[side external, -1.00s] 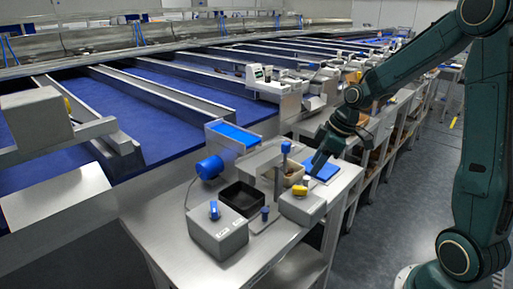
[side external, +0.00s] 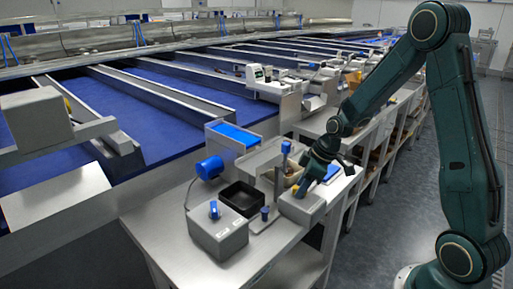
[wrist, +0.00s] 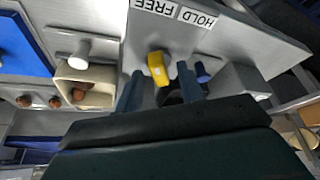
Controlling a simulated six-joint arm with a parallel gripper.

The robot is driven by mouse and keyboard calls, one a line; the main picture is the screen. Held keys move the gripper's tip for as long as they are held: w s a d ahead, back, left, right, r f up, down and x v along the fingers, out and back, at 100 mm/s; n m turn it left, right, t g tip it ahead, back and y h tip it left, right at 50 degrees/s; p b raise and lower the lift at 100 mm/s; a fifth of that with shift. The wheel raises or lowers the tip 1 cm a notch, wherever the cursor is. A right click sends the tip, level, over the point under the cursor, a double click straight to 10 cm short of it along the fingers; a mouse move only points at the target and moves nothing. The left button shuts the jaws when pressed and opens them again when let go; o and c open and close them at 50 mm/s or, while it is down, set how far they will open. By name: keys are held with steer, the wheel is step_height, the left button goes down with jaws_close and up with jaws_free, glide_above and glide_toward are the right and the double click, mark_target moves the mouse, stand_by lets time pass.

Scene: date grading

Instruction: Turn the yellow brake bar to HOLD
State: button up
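The yellow brake bar (wrist: 158,68) stands on a grey panel in the wrist view. It points towards the FREE label (wrist: 153,5); the HOLD label (wrist: 198,17) is beside it, and both read upside down. My gripper (wrist: 159,72) is open, with one finger on each side of the bar and gaps showing. Whether either finger touches the bar I cannot tell. In the side view my gripper (side external: 302,190) is low over the grey brake box (side external: 300,209) and hides the bar.
A cream bin (wrist: 85,98) with brown dates and a blue pad (wrist: 20,45) are near. In the side view, a black tray (side external: 241,197), a grey box with a blue knob (side external: 214,210) and a post with a blue top (side external: 286,147) stand close by.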

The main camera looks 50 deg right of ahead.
jaws_close()
steer(key=shift+m, duration=0.4)
steer(key=m+h, duration=0.1)
steer(key=m, duration=0.3)
steer(key=m+h, duration=0.1)
steer(key=shift+a+m+t+h, duration=0.25)
steer(key=shift+m+t+h, duration=0.05)
steer(key=shift+m+t, duration=0.1)
steer(key=m+h, duration=0.1)
steer(key=m, duration=0.4)
steer(key=shift+a+g+h, duration=0.1)
steer(key=shift+g+h, duration=0.2)
steer(key=shift+h, duration=0.1)
steer(key=shift+m, duration=0.3)
